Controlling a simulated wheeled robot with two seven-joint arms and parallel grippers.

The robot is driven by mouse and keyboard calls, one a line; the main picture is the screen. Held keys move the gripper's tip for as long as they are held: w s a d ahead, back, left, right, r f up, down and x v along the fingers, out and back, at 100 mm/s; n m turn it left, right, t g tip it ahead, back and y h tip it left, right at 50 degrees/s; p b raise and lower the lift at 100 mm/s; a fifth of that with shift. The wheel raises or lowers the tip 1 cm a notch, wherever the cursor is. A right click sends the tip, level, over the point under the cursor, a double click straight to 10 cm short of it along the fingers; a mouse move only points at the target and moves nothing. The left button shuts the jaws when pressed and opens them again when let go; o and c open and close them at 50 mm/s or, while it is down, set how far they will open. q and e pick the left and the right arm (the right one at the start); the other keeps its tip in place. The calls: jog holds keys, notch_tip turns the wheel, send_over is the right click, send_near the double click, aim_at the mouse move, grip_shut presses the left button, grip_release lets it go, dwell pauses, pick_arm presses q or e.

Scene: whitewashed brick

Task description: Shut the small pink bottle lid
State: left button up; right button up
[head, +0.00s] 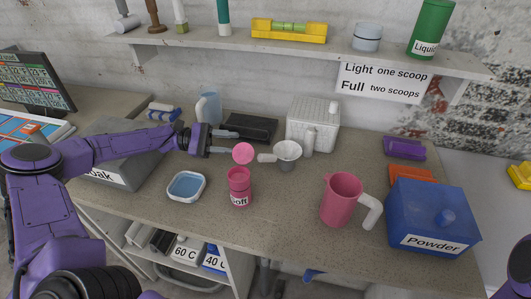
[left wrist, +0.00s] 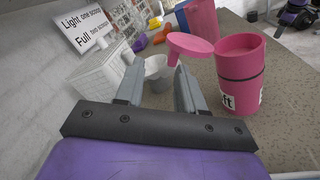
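The small pink bottle (head: 238,188) stands upright on the worktop, its label partly readable as "oft". Its round pink lid (head: 243,153) is open, tilted up at the bottle's far side. In the left wrist view the bottle (left wrist: 240,78) shows its open mouth at the right, and the lid (left wrist: 190,43) reaches out from it towards my fingers. My left gripper (head: 233,143) is open and empty, just left of and behind the lid. In the wrist view its fingers (left wrist: 160,65) are apart; the right fingertip is close below the lid, contact unclear. My right gripper is not in view.
A grey scoop cup (head: 287,152) stands right of the lid, before a white container (head: 312,125). A blue tray (head: 186,186) lies left of the bottle. A pink jug (head: 340,200) and blue Powder box (head: 430,220) stand right. Worktop in front of the bottle is clear.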

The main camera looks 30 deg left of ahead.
aim_at(244, 154)
pick_arm(q)
jog(key=w+d+g+p, duration=0.1)
jog(key=d+p, duration=0.1)
jog(key=d, duration=0.5)
jog(key=shift+d+f+m, duration=0.3)
jog(key=shift+f+m, duration=0.05)
jog(key=shift+m, duration=0.05)
grip_shut()
